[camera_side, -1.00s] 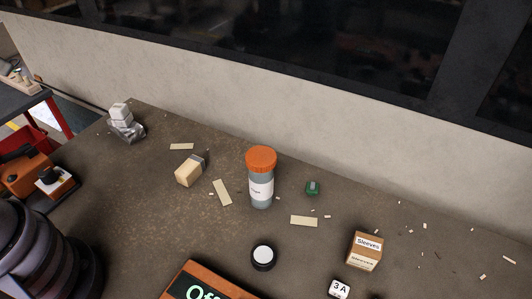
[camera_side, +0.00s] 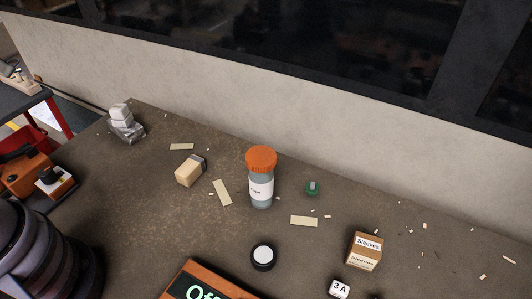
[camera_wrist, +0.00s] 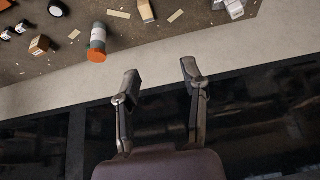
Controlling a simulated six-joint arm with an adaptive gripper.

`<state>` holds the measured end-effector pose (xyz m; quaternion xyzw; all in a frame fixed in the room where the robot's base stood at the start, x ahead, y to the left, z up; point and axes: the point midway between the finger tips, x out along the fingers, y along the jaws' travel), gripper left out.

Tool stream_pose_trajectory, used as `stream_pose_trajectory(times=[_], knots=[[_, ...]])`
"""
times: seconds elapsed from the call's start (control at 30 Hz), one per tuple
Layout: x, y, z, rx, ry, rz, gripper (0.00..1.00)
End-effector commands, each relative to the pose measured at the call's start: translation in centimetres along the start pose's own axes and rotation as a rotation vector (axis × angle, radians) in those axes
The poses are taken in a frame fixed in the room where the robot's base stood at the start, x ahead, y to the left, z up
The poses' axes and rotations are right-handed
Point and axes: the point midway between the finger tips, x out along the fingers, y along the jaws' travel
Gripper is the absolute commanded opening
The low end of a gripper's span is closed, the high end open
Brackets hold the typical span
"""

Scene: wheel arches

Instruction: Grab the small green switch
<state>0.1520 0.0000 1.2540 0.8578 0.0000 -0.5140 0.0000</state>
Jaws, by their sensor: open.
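The small green switch (camera_side: 312,188) sits on the brown-grey worktop in the side view, just right of the orange-capped bottle (camera_side: 261,182). A light grey piece shows on its top. The bottle (camera_wrist: 98,40) also shows there, left of the fingers. My gripper is not in the side view.
A Sleeves box (camera_side: 365,251), a black disc with a white top (camera_side: 263,256) and a 3 A cube (camera_side: 339,288) stand nearer the front. Flat strips (camera_side: 304,221) and crumbs are scattered about. A pale wall (camera_side: 300,135) runs behind.

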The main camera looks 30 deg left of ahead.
Motion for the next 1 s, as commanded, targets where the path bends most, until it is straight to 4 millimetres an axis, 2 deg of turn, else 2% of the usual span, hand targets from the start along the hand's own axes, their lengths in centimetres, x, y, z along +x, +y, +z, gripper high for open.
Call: stream_pose_trajectory(times=[0.13,0.27,0.43,0.57,0.67,0.77,0.8,0.9,1.0], knots=[[-1.4,0.0,-0.9,0.000,0.006,0.000,0.43],[-4.6,0.0,-2.6,0.000,0.008,0.000,0.43],[-3.7,0.1,-7.5,0.399,-0.067,-0.080,0.43],[-2.4,1.3,-12.3,0.759,-0.116,-0.155,0.43],[-0.8,3.9,-16.9,1.095,-0.152,-0.230,0.43],[1.3,8.6,-21.5,1.483,-0.190,-0.331,0.43],[2.2,10.8,-23.1,1.630,-0.203,-0.376,0.43],[3.9,16.0,-25.7,1.927,-0.226,-0.482,0.43],[5.2,20.6,-26.9,2.143,-0.244,-0.576,0.43]])
